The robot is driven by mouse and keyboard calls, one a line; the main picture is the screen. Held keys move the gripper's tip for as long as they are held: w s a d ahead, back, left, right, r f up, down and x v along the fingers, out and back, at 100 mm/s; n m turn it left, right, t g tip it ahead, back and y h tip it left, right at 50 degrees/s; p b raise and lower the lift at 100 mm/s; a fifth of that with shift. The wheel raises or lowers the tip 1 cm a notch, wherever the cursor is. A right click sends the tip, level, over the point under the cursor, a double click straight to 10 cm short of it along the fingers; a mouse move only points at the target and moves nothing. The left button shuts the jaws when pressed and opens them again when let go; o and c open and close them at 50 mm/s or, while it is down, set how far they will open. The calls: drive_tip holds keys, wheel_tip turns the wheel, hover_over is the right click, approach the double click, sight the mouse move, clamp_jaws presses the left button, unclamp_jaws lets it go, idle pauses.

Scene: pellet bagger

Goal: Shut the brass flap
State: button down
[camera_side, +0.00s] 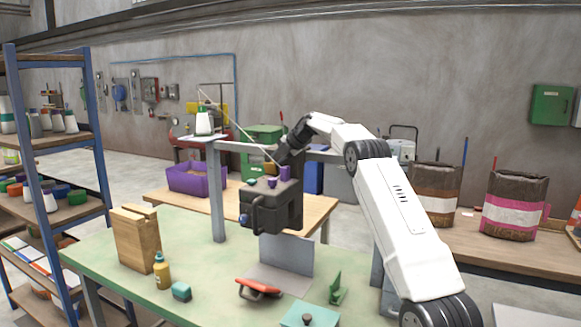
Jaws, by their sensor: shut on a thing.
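The dark grey pellet bagger (272,205) hangs above the green bench, with purple parts on its top and a curved handle on its front left. A small brownish-gold piece, which looks like the brass flap (270,169), shows at the top of the bagger, just below and left of my gripper (280,163). My black gripper reaches down from the upper right and is shut at this piece. The fingertips are small and dark here, so the exact grip and the angle of the flap are hard to see.
A thin pale rod (236,127) slants down from the upper left to beside my gripper. A grey frame post (216,190) stands left of the bagger. On the green bench (205,265) are a wooden block (136,238), a yellow bottle (161,271) and a red-handled tool (258,287).

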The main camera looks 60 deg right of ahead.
drive_tip(key=shift+a, duration=0.15)
drive_tip(key=shift+a+r+n+h, duration=0.1)
drive_tip(key=shift+a+n+h, duration=0.35)
drive_tip(key=shift+h, duration=0.35)
drive_tip(key=shift+a+n+h, duration=0.55)
drive_tip(key=shift+n+h, duration=0.1)
drive_tip(key=shift+h, duration=0.35)
drive_tip(key=c, duration=0.5)
unclamp_jaws()
drive_tip(key=shift+d+y, duration=0.2)
drive_tip(key=shift+y, duration=0.1)
drive_tip(key=shift+d+m+y, duration=0.85)
drive_tip(key=shift+m+y, duration=0.05)
drive_tip(key=shift+y, duration=0.3)
drive_tip(key=shift+d+y, duration=0.15)
drive_tip(key=shift+y, duration=0.25)
